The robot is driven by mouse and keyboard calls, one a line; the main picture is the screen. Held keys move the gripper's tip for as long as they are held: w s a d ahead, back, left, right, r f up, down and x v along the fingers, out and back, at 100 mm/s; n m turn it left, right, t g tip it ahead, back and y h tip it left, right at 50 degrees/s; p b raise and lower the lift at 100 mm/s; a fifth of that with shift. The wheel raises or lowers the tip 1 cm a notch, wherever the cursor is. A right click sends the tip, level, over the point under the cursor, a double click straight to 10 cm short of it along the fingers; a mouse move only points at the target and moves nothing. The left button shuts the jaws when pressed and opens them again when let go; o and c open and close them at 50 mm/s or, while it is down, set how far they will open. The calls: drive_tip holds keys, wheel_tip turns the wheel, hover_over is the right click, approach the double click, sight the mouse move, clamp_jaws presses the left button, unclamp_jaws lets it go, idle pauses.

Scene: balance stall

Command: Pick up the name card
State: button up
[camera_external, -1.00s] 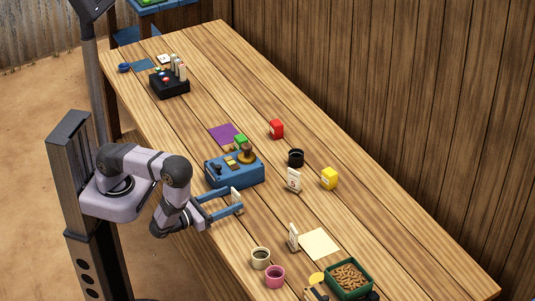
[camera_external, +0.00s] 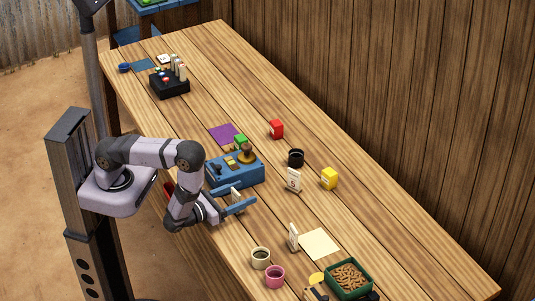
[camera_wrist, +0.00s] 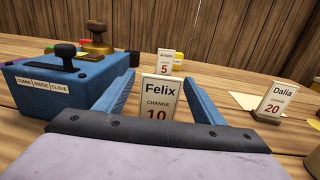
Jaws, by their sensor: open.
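A white name card reading Felix, CHANGE 10 (camera_wrist: 157,94) stands upright in the wrist view, between the two blue fingers of my gripper (camera_wrist: 160,72). The fingers are open, with a visible gap on each side of the card. In the external view, the card (camera_external: 235,193) shows small between the fingers of my gripper (camera_external: 235,197), close to the table's near edge. The card's lower edge is hidden by my gripper body in the wrist view. Two similar cards stand farther off: one marked 5 (camera_wrist: 164,62) behind, and Dalia, CHANGE 20 (camera_wrist: 277,101) to the right.
A blue box with levers and a brass-coloured piece (camera_external: 235,171) stands close to the left of my gripper in the wrist view. A black cup (camera_external: 295,158), a yellow box (camera_external: 329,178), two mugs (camera_external: 261,258) and a green tray (camera_external: 348,279) are farther off.

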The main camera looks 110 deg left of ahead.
drive_tip(key=shift+x, duration=1.15)
drive_tip(key=c, duration=1.1)
drive_tip(key=shift+r, duration=0.2)
drive_tip(key=shift+r, duration=4.8)
